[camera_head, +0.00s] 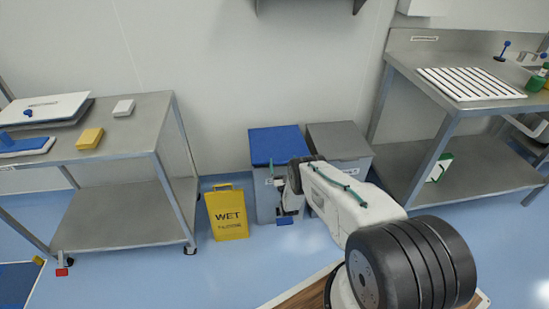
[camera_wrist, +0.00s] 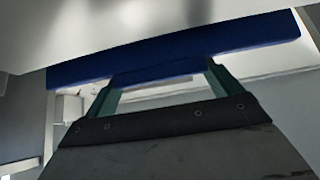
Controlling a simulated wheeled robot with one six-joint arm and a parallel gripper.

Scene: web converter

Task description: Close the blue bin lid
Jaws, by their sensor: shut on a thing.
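The blue bin lid (camera_head: 276,143) lies over the left grey bin (camera_head: 263,203) against the back wall. It looks flat or nearly flat; whether a small gap is left under its front edge cannot be told. My gripper (camera_head: 271,165) is at the lid's front edge, with my wrist hiding part of the bin's right side. In the wrist view, my gripper's green fingers (camera_wrist: 161,76) are shut on the blue lid's front part, which spans the view as a dark blue band (camera_wrist: 250,38).
A grey-lidded bin (camera_head: 338,140) stands close on the right. A yellow wet-floor sign (camera_head: 227,213) stands just left of the blue-lidded bin. Steel tables stand at left (camera_head: 140,125) and right (camera_head: 400,60). The blue floor (camera_head: 215,265) in front is clear.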

